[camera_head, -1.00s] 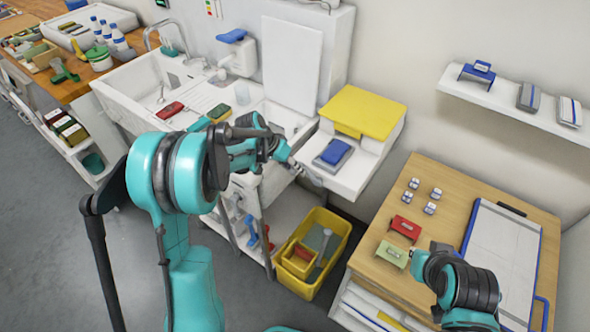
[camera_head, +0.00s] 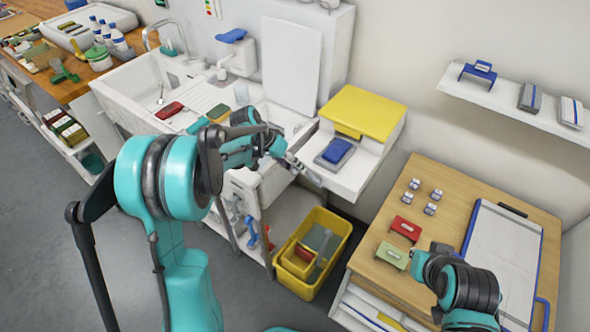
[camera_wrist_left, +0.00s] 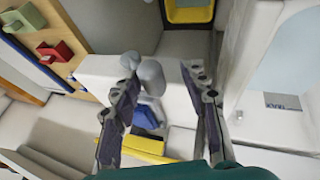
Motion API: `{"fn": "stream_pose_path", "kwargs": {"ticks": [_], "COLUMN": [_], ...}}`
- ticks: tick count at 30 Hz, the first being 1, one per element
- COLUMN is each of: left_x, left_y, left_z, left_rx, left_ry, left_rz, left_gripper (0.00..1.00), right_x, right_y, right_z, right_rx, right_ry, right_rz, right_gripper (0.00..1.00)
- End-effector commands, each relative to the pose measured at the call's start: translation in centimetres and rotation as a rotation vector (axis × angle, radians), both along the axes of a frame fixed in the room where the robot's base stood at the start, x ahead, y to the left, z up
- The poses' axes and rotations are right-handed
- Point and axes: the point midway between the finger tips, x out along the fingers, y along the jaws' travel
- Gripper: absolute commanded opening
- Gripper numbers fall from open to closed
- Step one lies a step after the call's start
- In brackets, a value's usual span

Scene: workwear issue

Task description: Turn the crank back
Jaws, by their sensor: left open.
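In the left wrist view a light grey crank with a rounded grip (camera_wrist_left: 151,76) stands out at the white machine (camera_wrist_left: 98,66). My left gripper (camera_wrist_left: 161,66) is open, with one finger on each side of the crank. The grip is closer to the finger at the left of that picture; I cannot tell whether they touch. In the head view my left gripper (camera_head: 308,174) is at the front left side of the white machine with the yellow lid (camera_head: 362,111). It largely hides the crank there. Only part of my right arm shows at the lower right, not its gripper.
A blue block (camera_head: 337,151) lies on the white machine's front ledge. A yellow bin (camera_head: 337,222) stands below. The sink (camera_head: 135,84) is to the left. A wooden table (camera_head: 452,185) at right holds red and green pieces and a clipboard.

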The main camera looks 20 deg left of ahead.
Motion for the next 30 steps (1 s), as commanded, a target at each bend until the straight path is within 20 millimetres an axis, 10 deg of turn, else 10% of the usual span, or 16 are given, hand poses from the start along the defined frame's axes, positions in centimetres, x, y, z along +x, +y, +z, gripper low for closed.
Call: {"fn": "stream_pose_path", "kwargs": {"ticks": [12,25,30], "left_x": [-2.4,-2.8,-3.2], "left_y": [3.6,4.1,4.4], "left_z": [7.2,8.3,8.6], "left_rx": [0.002,0.002,0.03], "left_ry": [0.003,0.005,-0.003], "left_rz": [-0.001,-0.003,-0.038], "left_gripper": [0.44,0.44,0.0], "right_x": [0.0,0.0,0.0], "right_y": [0.0,0.0,0.0], "right_z": [0.0,0.0,0.5], "right_rx": [0.0,0.0,0.0], "right_ry": [0.0,0.0,0.0], "right_rz": [0.0,0.0,0.0], "right_gripper": [0.0,0.0,0.0]}}
